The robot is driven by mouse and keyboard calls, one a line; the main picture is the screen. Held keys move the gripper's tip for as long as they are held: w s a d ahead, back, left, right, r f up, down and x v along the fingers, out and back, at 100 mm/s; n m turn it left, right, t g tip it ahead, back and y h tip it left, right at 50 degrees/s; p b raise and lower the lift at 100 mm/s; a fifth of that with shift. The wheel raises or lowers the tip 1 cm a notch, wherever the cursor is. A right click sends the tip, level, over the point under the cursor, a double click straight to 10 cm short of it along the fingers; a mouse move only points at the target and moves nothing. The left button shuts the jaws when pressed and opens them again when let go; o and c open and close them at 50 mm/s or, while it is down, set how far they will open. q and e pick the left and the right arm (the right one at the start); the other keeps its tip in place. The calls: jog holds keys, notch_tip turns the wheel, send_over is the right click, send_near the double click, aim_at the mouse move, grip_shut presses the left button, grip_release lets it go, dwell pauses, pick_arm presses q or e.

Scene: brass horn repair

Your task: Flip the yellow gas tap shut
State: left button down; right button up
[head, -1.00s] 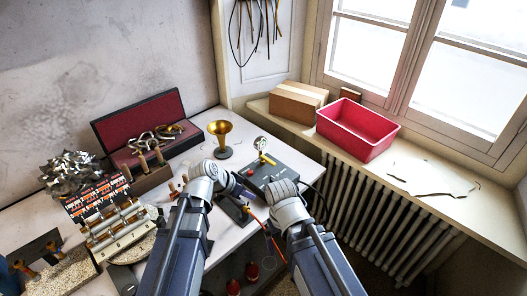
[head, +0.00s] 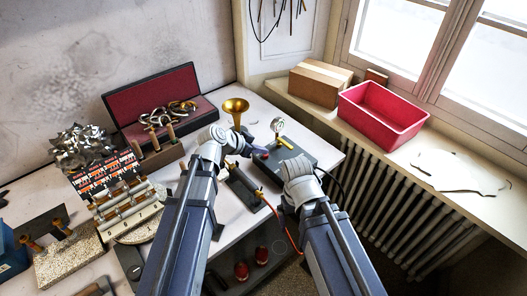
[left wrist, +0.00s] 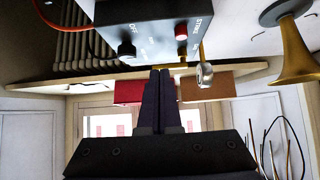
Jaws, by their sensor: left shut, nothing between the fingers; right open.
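The yellow gas tap (head: 286,143) is a small yellow lever on top of the dark control box (head: 292,165), by the round gauge (head: 278,126). In the left wrist view its yellow bar (left wrist: 178,67) shows just beyond my fingertips, near the gauge (left wrist: 204,74). My left gripper (head: 255,151) is shut and empty at the left side of the box. Its dark fingers (left wrist: 161,72) are together; I cannot tell if they touch the tap. My right gripper (head: 298,172) is in front of the box, its fingers mostly hidden by its own wrist.
A brass horn bell (head: 236,106) stands just behind my left gripper. A red hose (head: 283,222) hangs over the bench front. A red bin (head: 383,112) and cardboard box (head: 320,82) sit on the windowsill. Tools and a red-lined case (head: 152,95) fill the left bench.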

pick_arm(q)
jog(key=b+x, duration=0.4)
jog(key=x, duration=0.3)
jog(key=shift+w+f, duration=0.15)
jog(key=shift+f, duration=0.25)
jog(key=shift+w+d+r, duration=0.3)
jog(key=shift+w+d, duration=0.5)
jog(key=shift+d, duration=0.1)
jog(key=shift+w+d, duration=0.5)
jog(key=shift+d, duration=0.05)
